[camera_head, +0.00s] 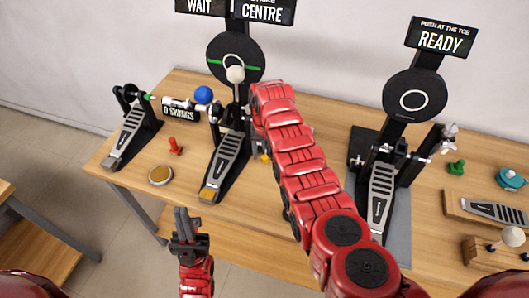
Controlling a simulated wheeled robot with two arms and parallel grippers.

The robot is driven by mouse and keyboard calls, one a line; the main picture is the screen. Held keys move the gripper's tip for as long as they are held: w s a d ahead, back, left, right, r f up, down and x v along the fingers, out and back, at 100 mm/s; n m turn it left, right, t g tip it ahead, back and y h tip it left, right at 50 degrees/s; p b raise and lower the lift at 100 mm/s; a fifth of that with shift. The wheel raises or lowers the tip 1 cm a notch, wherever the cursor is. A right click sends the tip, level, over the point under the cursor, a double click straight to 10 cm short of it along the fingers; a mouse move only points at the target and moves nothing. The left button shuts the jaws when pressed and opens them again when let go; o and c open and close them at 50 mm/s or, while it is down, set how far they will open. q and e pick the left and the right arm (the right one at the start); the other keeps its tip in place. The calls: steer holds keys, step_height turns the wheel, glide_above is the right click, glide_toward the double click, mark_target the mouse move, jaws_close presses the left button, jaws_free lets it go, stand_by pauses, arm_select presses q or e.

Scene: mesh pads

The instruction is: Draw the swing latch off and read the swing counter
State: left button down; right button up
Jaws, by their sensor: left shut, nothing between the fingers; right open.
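The swing counter (179,112) is a small plate at the left of the middle pedal stand, reading "0 SWINGS". A blue ball knob (204,95) sits just above it; I cannot tell whether it belongs to the swing latch. The middle pedal (225,158) carries a beater with a pale round head (235,74) in front of a dark disc (222,52). My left gripper (186,216) is shut and empty, off the table's front edge. My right arm (300,163) reaches across to the middle pedal's right side. Its gripper is largely hidden behind the arm.
Signs above read "WAIT" and "CENTRE", partly cut off. The right pedal stand (381,196) has a "READY" sign (442,37). A smaller pedal (130,135) stands left. A red peg (175,146) and a round tin (160,176) lie between the left and middle pedals.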

steer(key=shift+f, duration=0.55)
jaws_close()
stand_by(1.1)
